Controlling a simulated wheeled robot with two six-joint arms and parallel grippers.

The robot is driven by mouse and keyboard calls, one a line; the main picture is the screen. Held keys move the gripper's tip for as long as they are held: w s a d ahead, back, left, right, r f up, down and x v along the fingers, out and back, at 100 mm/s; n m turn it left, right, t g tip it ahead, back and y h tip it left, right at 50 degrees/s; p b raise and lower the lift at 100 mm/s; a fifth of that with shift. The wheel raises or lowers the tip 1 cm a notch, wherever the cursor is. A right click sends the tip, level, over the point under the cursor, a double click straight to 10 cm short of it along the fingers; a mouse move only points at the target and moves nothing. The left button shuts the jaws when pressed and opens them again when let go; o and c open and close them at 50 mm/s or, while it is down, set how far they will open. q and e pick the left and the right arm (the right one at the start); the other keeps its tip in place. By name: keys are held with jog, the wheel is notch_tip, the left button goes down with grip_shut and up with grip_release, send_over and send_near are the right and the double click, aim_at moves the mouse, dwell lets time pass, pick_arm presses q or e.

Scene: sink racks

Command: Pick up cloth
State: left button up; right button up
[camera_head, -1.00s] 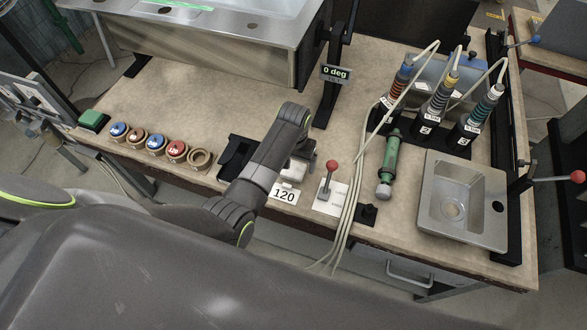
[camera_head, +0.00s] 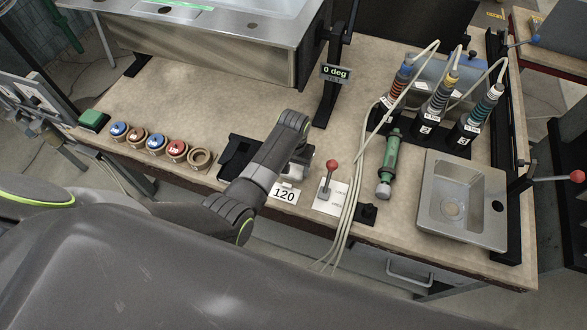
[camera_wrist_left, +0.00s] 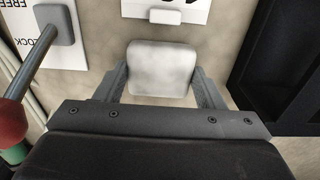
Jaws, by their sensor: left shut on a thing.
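The cloth (camera_wrist_left: 162,68) is a small, white, padded block with rounded corners. In the left wrist view it sits between the two fingers of my left gripper (camera_wrist_left: 162,84), which are shut on it. In the head view the cloth (camera_head: 293,172) is mostly hidden by my left arm, just behind the "120" label. My left gripper (camera_head: 297,165) also shows there only in part, low over the worktop. I cannot tell whether the cloth touches the worktop. My right gripper is in neither view.
A red-knobbed lever (camera_head: 331,167) stands close right of the gripper, with hanging cables beside it. A black tray (camera_head: 238,157) lies to the left. Farther right are a green cylinder (camera_head: 388,165) and a metal sink (camera_head: 462,200). The worktop behind the arm is clear.

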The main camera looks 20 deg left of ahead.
aim_at(294, 168)
pick_arm(q)
jog(key=shift+r, duration=0.1)
notch_tip(294, 168, up, 10)
dwell(0.6)
